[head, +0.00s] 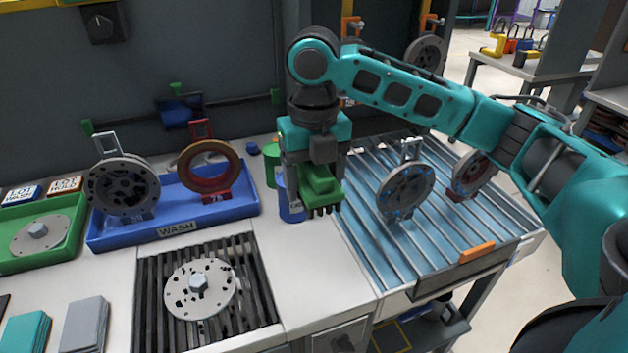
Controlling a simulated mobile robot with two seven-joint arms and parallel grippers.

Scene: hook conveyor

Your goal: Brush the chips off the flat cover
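The flat cover (178,300) is a round pale metal disc with a hex boss in its middle. It lies on a dark slatted grate (145,318) at the front centre-left, with several dark spots on its face; I cannot tell which are chips and which are holes. My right gripper (316,188) is shut on a green brush (321,192) with dark bristles pointing down. It holds the brush above the bench beside a blue cup, to the right of and behind the cover, apart from it. My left gripper is not in view.
A blue wash tray (240,209) holds two upright ring parts behind the grate. A blue cup (291,208) and a green cup (271,174) stand by the brush. A ribbed rack (360,235) with round parts is at right. A green tray (66,246) is at left.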

